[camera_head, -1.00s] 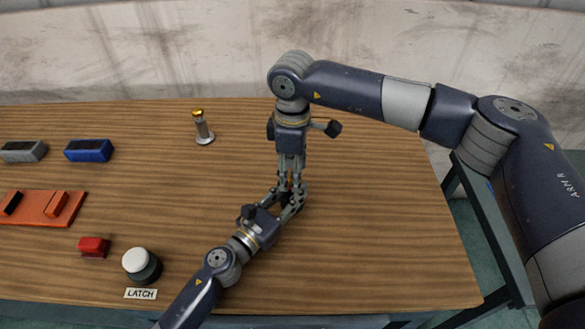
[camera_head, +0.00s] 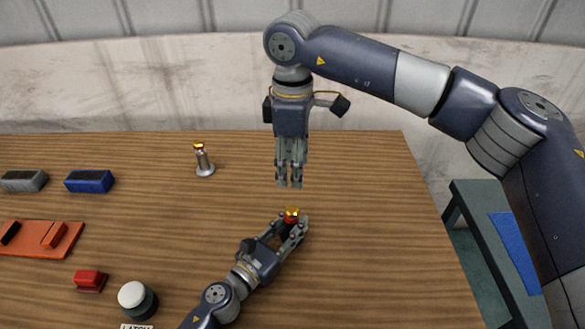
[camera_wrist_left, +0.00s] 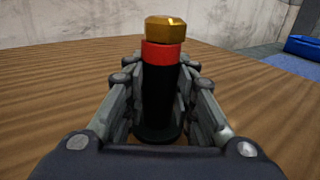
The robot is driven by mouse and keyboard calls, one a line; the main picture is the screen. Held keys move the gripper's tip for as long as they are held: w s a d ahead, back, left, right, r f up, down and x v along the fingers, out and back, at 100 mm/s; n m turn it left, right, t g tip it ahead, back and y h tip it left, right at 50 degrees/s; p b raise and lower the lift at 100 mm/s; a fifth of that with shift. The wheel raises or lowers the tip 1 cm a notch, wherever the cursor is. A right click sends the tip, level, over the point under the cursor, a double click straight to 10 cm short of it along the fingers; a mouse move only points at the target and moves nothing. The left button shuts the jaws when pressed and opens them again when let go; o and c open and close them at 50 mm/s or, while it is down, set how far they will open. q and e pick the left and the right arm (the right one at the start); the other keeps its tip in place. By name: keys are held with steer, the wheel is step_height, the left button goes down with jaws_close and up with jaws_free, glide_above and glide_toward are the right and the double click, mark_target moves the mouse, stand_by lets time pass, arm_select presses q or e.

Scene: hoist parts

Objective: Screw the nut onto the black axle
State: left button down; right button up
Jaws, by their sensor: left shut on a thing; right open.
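The black axle (camera_wrist_left: 158,98) stands upright on the table in the left wrist view, with a red band (camera_wrist_left: 162,55) at its upper end. A gold nut (camera_wrist_left: 165,28) sits on its top, directly above the red band; how deeply it is threaded cannot be seen. In the head view the nut (camera_head: 292,212) shows at the tips of my left gripper (camera_head: 297,228). My left gripper is shut on the black axle, one finger on each side. My right gripper (camera_head: 289,184) is open and empty, pointing down above and behind the axle.
A silver post with a gold top (camera_head: 204,162) stands at the back. A blue block (camera_head: 89,182), a grey block (camera_head: 23,181), an orange tray (camera_head: 62,246), a red block (camera_head: 89,280) and a white-topped button (camera_head: 136,297) are at left. The table's right side is clear.

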arm_select(q)
steer(key=c, duration=1.2)
jaws_free()
steer(key=shift+c, duration=0.2)
steer(key=v, duration=1.2)
